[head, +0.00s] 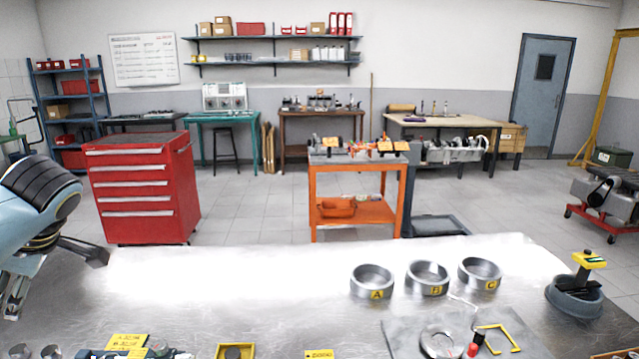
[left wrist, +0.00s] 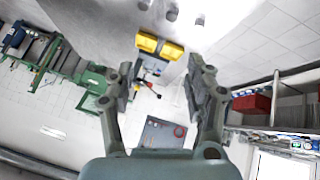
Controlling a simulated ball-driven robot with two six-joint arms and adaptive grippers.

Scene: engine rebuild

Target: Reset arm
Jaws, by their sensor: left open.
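My left arm comes in at the left edge of the head view, and its dark gripper (head: 55,270) is over the left end of the metal bench (head: 250,280). In the left wrist view the fingers of the left gripper (left wrist: 160,85) stand wide apart with nothing between them. Beyond them, yellow pieces (left wrist: 160,46) and a grey panel with a red spot (left wrist: 160,132) show at a distance. My right gripper is not in view.
Grey rings labelled A (head: 373,281), B (head: 427,279) and C (head: 480,274) stand on the bench. A dark round base with a yellow-topped tool (head: 576,290) is at right. Yellow-labelled parts (head: 128,341) line the front edge. The bench's middle left is clear.

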